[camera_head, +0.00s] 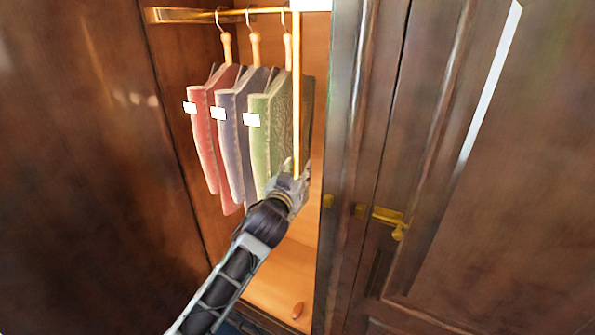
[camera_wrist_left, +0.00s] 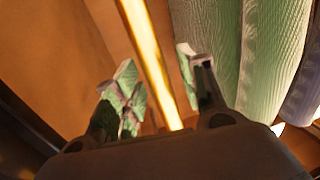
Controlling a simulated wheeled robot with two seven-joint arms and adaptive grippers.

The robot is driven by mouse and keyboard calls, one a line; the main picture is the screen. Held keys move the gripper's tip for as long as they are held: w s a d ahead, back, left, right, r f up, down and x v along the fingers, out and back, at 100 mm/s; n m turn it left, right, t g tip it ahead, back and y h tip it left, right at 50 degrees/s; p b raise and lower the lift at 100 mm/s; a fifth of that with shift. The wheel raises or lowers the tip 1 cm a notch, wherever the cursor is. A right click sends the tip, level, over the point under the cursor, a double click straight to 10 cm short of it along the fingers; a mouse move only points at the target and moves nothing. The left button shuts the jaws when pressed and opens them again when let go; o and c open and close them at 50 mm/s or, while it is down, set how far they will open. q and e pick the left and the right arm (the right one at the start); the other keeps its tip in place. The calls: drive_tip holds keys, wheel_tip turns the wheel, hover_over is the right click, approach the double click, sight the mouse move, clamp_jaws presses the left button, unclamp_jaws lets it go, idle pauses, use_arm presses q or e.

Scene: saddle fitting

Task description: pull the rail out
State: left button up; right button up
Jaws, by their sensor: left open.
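The gold rail (camera_head: 188,15) runs across the top of the open wardrobe. A straight gold rod (camera_head: 296,90) hangs down from its right end. My left gripper (camera_head: 292,170) is at the lower end of this rod, with its fingers open. In the left wrist view the rod (camera_wrist_left: 150,55) shows between the two open fingers (camera_wrist_left: 165,95), apart from both as far as I can see. My right gripper is in neither view.
Red (camera_head: 205,130), grey-purple (camera_head: 235,130) and green (camera_head: 262,130) garments with white tags hang from the rail. The green one is close beside my left gripper. A closed door with a brass handle (camera_head: 389,216) stands at right.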

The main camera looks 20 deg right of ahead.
use_arm(q)
clamp_jaws()
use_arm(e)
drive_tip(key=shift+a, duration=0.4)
